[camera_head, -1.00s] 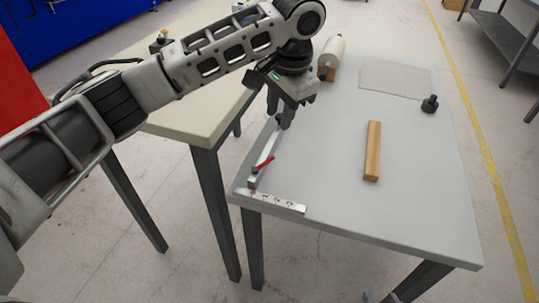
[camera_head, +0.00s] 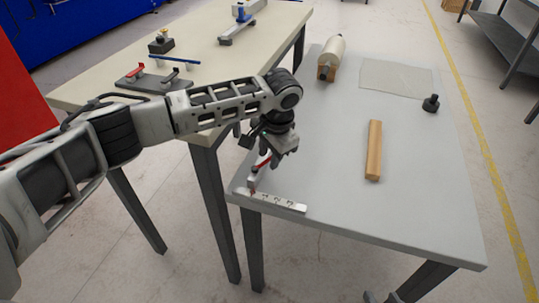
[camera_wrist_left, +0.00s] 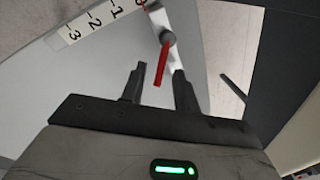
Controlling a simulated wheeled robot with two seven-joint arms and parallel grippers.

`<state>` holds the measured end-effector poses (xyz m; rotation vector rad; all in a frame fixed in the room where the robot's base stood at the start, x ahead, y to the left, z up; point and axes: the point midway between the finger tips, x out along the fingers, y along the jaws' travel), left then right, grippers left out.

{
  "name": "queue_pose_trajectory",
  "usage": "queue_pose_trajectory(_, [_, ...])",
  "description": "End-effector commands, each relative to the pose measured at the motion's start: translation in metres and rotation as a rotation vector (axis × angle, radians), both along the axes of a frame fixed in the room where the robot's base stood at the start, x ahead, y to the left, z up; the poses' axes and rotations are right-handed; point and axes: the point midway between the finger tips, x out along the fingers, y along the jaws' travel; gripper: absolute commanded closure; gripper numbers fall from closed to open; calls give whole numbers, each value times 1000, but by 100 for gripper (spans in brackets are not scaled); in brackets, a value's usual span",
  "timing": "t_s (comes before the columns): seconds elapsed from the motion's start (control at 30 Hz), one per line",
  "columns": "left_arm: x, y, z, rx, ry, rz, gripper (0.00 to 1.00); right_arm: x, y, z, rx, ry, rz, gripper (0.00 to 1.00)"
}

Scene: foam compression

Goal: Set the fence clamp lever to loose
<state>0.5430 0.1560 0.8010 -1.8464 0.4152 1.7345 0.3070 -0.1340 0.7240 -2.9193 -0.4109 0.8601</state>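The red clamp lever (camera_head: 263,161) sits on the pale fence (camera_head: 254,181) along the left edge of the grey table. In the left wrist view the red lever (camera_wrist_left: 161,64) hangs from a dark round pivot (camera_wrist_left: 167,38). My left gripper (camera_head: 272,158) is low over the fence, partly hiding it. The left wrist view shows its two fingers (camera_wrist_left: 157,76) apart, with the lever's free end between or just beyond the tips; contact is not visible. Dark tips at the bottom edge, possibly my right gripper (camera_head: 380,297), are mostly cut off.
A numbered white scale (camera_head: 278,201) lies along the table's near left edge. A wooden bar (camera_head: 373,152), a black knob (camera_head: 431,103), a thin sheet (camera_head: 396,78) and a pale roll (camera_head: 332,55) lie on the grey table (camera_head: 420,200). A beige table (camera_head: 205,55) with fixtures stands left.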

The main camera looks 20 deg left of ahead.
Motion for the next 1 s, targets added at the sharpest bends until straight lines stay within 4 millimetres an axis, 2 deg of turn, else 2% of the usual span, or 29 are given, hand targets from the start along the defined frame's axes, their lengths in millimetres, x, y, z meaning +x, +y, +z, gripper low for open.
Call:
queue_pose_trajectory(0.33, [0,0,-4,0,0,-1,69,-2,0,0,2,4,-1,64])
queue_pose_trajectory(0.43, [0,0,-4,0,0,-1,97,-3,0,-2,1,7,-2,64])
queue_pose_trajectory(0.47, [0,0,-4,0,0,-1,100,-3,0,-2,1,8,-2,64])
queue_pose_trajectory(0.73, [0,0,-3,-1,1,9,100,-4,0,-2,-2,12,-2,64])
queue_pose_trajectory(1.0, [2,3,1,-1,6,119,100,-5,-3,13,-30,21,0,64])
